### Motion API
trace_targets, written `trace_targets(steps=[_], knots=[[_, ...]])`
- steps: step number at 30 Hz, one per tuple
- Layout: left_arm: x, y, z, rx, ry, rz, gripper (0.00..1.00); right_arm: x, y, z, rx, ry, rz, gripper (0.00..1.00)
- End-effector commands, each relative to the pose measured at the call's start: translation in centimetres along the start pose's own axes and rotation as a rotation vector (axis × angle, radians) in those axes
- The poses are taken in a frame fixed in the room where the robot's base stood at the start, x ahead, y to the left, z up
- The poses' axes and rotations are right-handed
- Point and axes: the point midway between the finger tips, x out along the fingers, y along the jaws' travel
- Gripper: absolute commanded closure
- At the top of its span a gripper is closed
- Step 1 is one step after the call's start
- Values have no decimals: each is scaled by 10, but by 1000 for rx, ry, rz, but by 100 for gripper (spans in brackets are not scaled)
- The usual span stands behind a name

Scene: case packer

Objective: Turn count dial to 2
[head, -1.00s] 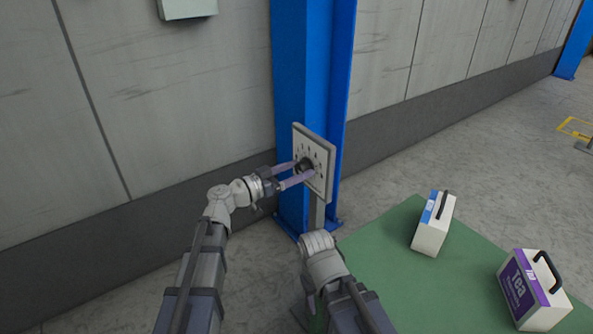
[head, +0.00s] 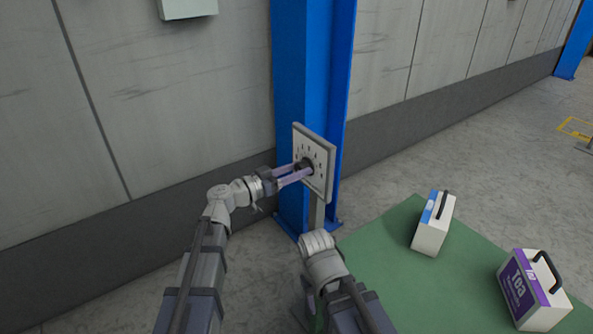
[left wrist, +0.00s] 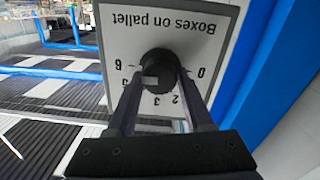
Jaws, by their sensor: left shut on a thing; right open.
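The count dial is a black round knob (left wrist: 158,66) on a pale plate (head: 323,157) mounted at the blue column. In the left wrist view the plate reads "Boxes on pallet" upside down, with numbers around the knob. A small light mark shows on the knob's lower left; I cannot tell which number it points at. My left gripper (head: 305,169) is shut on the knob, one finger on each side; its fingers partly cover the numbers. My right gripper (head: 308,312) is low at the bottom middle, open and away from the dial, mostly hidden by its wrist.
A green mat (head: 385,260) lies on the floor to the right. A white and blue box (head: 432,225) and a purple Tea box (head: 533,290), both with black handles, stand on it. The blue column (head: 300,80) stands before a grey wall (head: 160,90).

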Motion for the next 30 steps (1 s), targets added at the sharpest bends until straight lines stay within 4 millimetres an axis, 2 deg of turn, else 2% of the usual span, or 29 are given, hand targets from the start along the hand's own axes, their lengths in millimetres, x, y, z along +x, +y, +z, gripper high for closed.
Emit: trace_targets(steps=[8,30], knots=[[0,-1,1,-162,5,1,100,2,0,0,0,0,0,50],[0,-2,2,-861,25,3,100,7,-1,0,0,0,0,50]])
